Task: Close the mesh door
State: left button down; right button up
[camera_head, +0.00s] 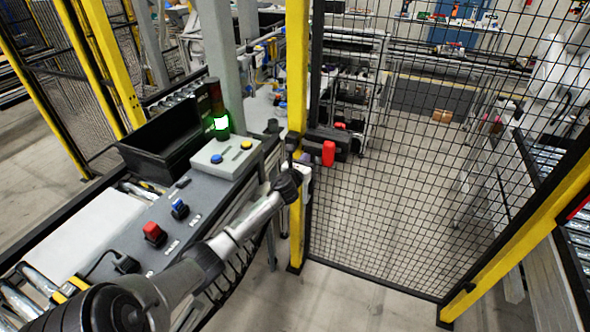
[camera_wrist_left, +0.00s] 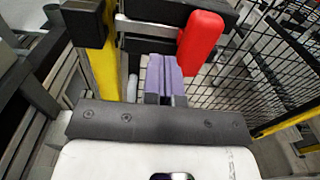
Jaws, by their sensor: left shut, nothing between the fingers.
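The mesh door (camera_head: 395,190) is a black wire panel in a dark frame. It spans between a yellow post (camera_head: 297,75) on the left and a slanted yellow post (camera_head: 520,240) on the right. Its frame looks close to the left post; I cannot tell whether it is latched. A red handle (camera_head: 328,153) on a black latch sits beside the left post, and the handle also shows in the wrist view (camera_wrist_left: 200,42). My left gripper (camera_head: 303,172) is by that post, just below the latch, partly hidden. Its pale purple fingers (camera_wrist_left: 165,78) are together and empty, below and left of the handle.
Bare floor (camera_head: 340,295) lies in front of the door.

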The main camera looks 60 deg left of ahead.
pick_arm(q)
jog(key=v, duration=0.7)
jog(key=shift+r+p, duration=0.15)
jog(key=shift+p, duration=0.15)
jog(key=shift+w, duration=0.1)
